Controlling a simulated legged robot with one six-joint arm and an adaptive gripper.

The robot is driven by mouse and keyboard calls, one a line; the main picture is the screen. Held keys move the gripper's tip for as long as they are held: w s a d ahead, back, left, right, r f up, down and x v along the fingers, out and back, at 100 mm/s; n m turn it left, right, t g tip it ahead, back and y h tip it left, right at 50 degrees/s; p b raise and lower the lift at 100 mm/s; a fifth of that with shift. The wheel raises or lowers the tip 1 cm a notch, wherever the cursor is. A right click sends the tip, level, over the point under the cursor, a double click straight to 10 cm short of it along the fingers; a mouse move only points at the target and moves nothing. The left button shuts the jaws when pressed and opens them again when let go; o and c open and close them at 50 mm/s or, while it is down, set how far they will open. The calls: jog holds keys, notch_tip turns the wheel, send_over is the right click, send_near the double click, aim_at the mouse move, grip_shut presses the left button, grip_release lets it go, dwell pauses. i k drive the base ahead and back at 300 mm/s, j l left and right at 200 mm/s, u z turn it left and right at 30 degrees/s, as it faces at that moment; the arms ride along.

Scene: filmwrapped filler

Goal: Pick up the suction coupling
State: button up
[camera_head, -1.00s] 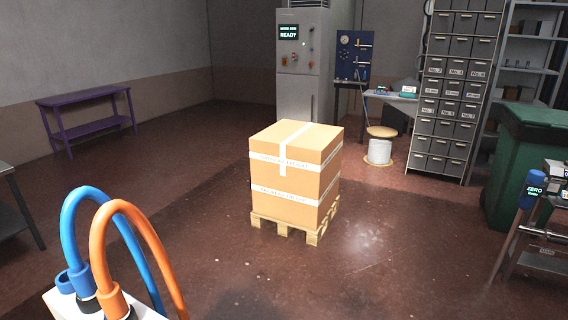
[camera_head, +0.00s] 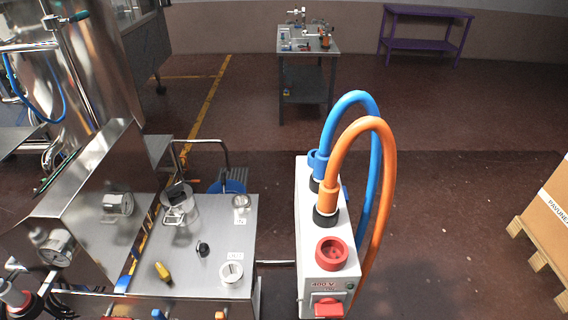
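I cannot single out the suction coupling for certain. Small fittings stand on a grey steel work table (camera_head: 313,47) at the back centre, too small to tell apart. A steel machine top (camera_head: 215,225) at the lower left carries a lidded metal fitting (camera_head: 179,206), a small black knob (camera_head: 203,248), a brass-yellow piece (camera_head: 162,271) and two round ports with labels. My gripper is not in view.
A white power box (camera_head: 322,250) with a red socket and blue and orange hoses stands at front centre. A boxed pallet (camera_head: 541,238) is at the right edge. A purple bench (camera_head: 425,38) stands at the back. Dark floor between them is clear.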

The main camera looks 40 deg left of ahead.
aim_at(321, 161)
jog(key=i+u, duration=0.15)
jog(key=u, duration=0.25)
jog(key=i+u, duration=0.15)
jog(key=u, duration=0.25)
jog(key=i+l+u, duration=0.1)
jog(key=u, duration=0.3)
jog(key=i+l+u, duration=0.1)
jog(key=u, duration=0.3)
jog(key=i+l+u, duration=0.6)
jog(key=k+j, duration=0.05)
jog(key=j, duration=0.05)
